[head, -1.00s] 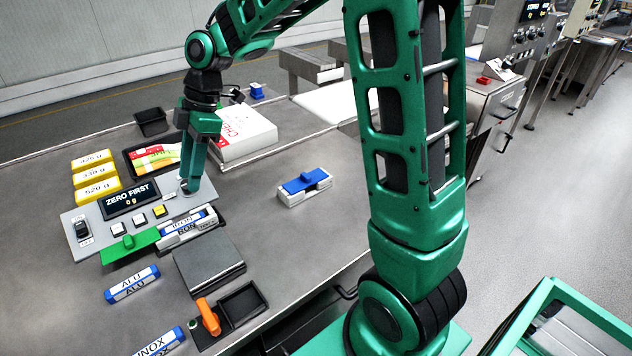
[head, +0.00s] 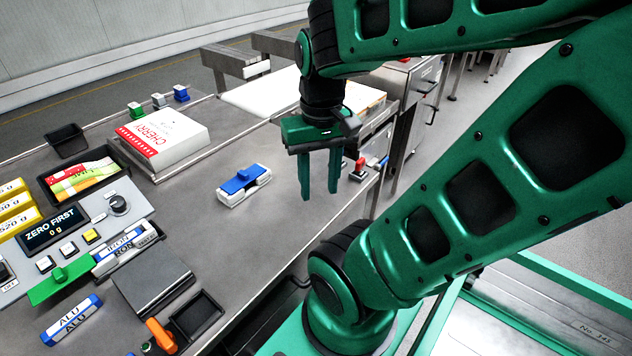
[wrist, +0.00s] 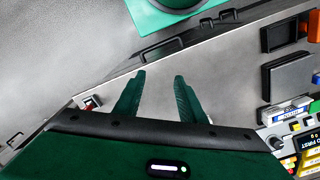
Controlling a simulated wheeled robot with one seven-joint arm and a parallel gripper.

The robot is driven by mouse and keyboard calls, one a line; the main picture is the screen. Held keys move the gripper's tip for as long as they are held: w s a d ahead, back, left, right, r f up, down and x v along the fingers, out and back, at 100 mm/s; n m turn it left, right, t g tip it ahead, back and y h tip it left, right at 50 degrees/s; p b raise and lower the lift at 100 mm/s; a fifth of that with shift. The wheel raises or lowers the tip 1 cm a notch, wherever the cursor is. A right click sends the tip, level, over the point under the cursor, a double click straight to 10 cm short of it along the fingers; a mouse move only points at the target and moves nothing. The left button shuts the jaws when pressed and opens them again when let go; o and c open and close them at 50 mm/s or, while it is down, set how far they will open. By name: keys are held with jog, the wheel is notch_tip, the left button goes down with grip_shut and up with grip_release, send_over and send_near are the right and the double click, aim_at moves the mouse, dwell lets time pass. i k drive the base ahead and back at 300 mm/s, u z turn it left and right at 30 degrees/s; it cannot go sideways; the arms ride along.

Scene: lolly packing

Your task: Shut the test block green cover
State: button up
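The green cover (head: 62,283) is a flat green plate with a small raised knob, at the front edge of the grey control panel in the head view. Right beside it, a white-and-blue block marked IRON (head: 124,247) sits uncovered in its holder. My gripper (head: 319,190) is far to the right of the cover, above the table's right side, pointing down. Its two fingers are apart with nothing between them, as the wrist view (wrist: 157,85) also shows.
A white block with a blue top (head: 244,185) stands mid-table between panel and gripper. A CHERRY box (head: 160,140) is behind. A dark plate (head: 152,278), a black tray (head: 195,318), an orange handle (head: 160,335) and an ALU block (head: 72,320) are in front.

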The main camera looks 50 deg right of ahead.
aim_at(61, 278)
jog(key=u, duration=0.5)
jog(key=k, duration=1.15)
jog(key=u, duration=0.8)
jog(key=i, duration=1.4)
jog(key=z, duration=0.55)
